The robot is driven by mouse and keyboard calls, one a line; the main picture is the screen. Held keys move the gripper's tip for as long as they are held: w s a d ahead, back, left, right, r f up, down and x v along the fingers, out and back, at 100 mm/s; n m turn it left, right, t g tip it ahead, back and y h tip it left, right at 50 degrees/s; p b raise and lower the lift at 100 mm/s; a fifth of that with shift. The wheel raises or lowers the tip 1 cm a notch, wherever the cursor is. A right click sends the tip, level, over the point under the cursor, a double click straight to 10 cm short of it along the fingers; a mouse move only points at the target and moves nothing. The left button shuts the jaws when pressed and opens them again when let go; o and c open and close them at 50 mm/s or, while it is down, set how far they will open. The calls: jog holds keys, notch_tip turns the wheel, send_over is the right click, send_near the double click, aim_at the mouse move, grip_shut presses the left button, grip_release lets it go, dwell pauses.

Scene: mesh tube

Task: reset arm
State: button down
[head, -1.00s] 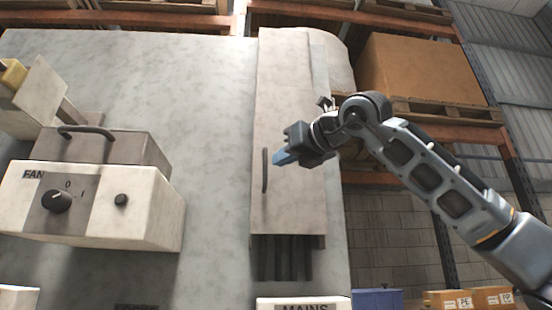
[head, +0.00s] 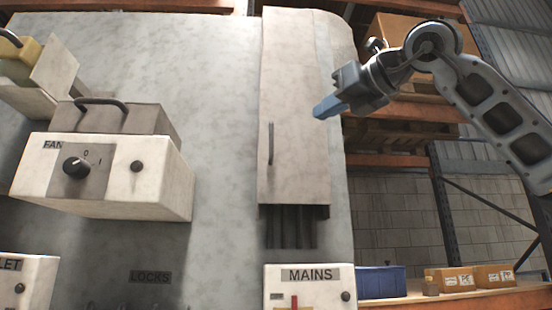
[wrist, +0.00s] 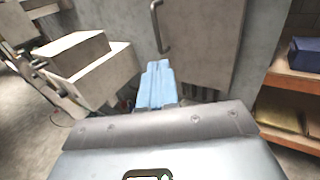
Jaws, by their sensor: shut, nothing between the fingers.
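My gripper (head: 325,108) has blue fingers. In the head view it is up at the right edge of the tall grey cabinet door, pointing left and slightly down. The fingers are shut together with nothing between them. In the wrist view the blue fingers (wrist: 156,85) also show closed, with the dark door handle (wrist: 158,27) beyond them. In the head view that handle (head: 270,144) is left of and below the fingertips, apart from them. My arm reaches in from the right.
A FAN box (head: 105,172) with a knob juts out at left. A MAINS box (head: 310,285) is at bottom centre. A shelf (head: 440,300) at lower right bears a blue bin (head: 380,281) and cardboard boxes (head: 474,277). Open room lies between cabinet and racking.

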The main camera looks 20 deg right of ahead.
jog(key=a+f+n+g+y, duration=0.1)
jog(key=a+f+g+y, duration=0.2)
jog(key=f+y, duration=0.5)
jog(key=a+f+g+y, duration=0.2)
jog(key=a+f+y, duration=0.15)
jog(key=f, duration=0.85)
jog(key=s+a+f+m+t+h, duration=0.1)
jog(key=s+f+m+t+h, duration=0.45)
jog(key=f+m, duration=0.9)
jog(key=s+a+f+m+t+h, duration=0.1)
jog(key=s+f+m+t+h, duration=0.1)
jog(key=s+f+m+t, duration=0.95)
jog(key=s+d+f+m+g+h, duration=0.1)
jog(key=s+f+m+g+h, duration=0.7)
jog(key=s+f, duration=1.6)
jog(key=f+m+g, duration=0.1)
jog(key=m+g, duration=0.4)
jog(key=g, duration=0.1)
jog(key=shift+s+d+f+m, duration=0.25)
jog(key=shift+d+f+m, duration=0.15)
